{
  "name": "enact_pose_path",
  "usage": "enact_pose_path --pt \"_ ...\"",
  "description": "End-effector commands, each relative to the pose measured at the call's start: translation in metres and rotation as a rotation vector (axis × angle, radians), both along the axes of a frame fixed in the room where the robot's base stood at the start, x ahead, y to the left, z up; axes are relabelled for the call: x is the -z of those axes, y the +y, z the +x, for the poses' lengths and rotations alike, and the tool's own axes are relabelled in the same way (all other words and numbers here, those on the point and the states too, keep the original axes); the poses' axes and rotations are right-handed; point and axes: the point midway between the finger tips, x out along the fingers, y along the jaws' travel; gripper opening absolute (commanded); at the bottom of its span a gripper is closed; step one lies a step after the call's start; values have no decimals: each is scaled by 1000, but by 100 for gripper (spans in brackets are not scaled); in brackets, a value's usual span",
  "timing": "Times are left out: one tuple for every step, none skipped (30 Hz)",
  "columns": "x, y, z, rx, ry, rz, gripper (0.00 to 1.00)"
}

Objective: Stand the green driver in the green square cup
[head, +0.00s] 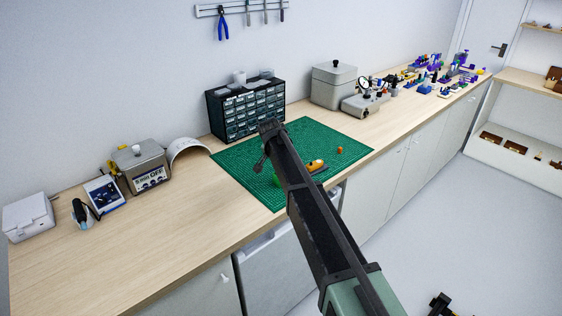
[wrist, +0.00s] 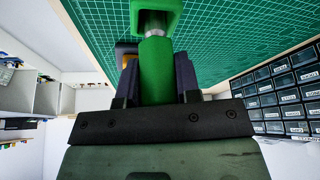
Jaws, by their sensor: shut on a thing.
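The green driver (wrist: 157,72) is between the two dark fingers of my gripper (wrist: 156,78) in the wrist view, held by its round green handle. Its short silver part points away from the gripper, toward the green square cup (wrist: 135,22). The silver part overlaps the cup's opening in this view; how deep it reaches I cannot tell. A small green thing (head: 277,180) shows on the mat beside my arm in the head view, probably the cup or the driver. My arm hides most of the gripper there.
The green cutting mat (head: 235,158) covers the middle of the bench. A yellow-orange item (head: 315,165) and a small orange piece (head: 340,150) are on it. A dark drawer cabinet (head: 247,108) stands behind.

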Motion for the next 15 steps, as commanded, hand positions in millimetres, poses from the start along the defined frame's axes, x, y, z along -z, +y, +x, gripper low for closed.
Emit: enact_pose_path --pt "0 0 0 0 0 0 3" --pt "0 0 0 0 0 0 3" --pt "0 0 0 0 0 0 3" --pt "0 0 0 0 0 0 3" --pt "0 0 0 0 0 0 3" --pt "1 0 0 0 0 0 3" --pt "1 0 0 0 0 0 3" --pt "2 0 0 0 0 0 3" --pt "2 0 0 0 0 0 3" --pt "2 0 0 0 0 0 3" --pt "3 0 0 0 0 0 3" --pt "3 0 0 0 0 0 3" --pt "3 0 0 0 0 0 3" --pt "4 0 0 0 0 0 3" --pt "4 0 0 0 0 0 3"
